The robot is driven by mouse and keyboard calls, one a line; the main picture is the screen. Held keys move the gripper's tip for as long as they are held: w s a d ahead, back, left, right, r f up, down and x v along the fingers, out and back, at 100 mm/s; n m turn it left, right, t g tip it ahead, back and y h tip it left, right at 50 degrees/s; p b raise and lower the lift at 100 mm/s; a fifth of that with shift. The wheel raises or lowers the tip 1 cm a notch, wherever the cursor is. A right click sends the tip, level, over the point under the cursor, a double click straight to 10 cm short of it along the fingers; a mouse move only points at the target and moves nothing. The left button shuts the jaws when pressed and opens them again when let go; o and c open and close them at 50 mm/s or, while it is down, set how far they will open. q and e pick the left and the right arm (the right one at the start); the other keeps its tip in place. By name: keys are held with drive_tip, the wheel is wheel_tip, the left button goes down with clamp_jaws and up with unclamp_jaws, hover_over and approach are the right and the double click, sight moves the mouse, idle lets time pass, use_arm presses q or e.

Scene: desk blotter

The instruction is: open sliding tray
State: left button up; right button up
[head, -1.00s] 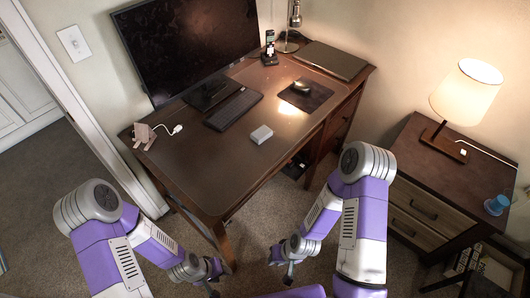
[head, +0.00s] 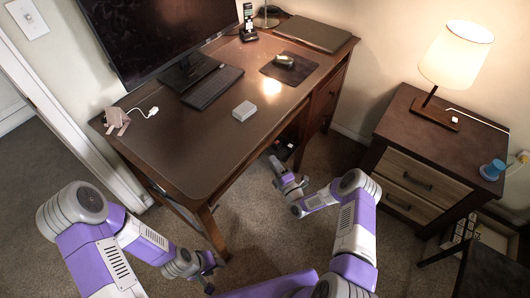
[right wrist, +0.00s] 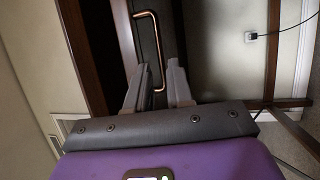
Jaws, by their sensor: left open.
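The desk (head: 205,140) stands ahead, its front edge facing my arms. The sliding tray's front is hidden under the desktop in the head view. In the right wrist view, a copper-coloured bar handle (right wrist: 158,45) stands on a dark brown front (right wrist: 122,40), which I take for the tray. My right gripper (right wrist: 158,72) is open, its two fingers on either side of the lower part of the handle; I cannot tell if they touch it. It also shows beside the desk's front in the head view (head: 274,163). My left gripper (head: 208,280) is open and empty, low near the desk's front-left leg.
The desktop holds a monitor (head: 175,35), keyboard (head: 212,87), small white box (head: 244,111), mouse on a pad (head: 284,61) and laptop (head: 306,32). A nightstand (head: 425,160) with a lamp (head: 456,55) stands right.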

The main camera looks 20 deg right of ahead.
drive_tip(key=b+x, duration=0.2)
drive_tip(key=x, duration=0.5)
drive_tip(key=shift+c, duration=0.3)
clamp_jaws()
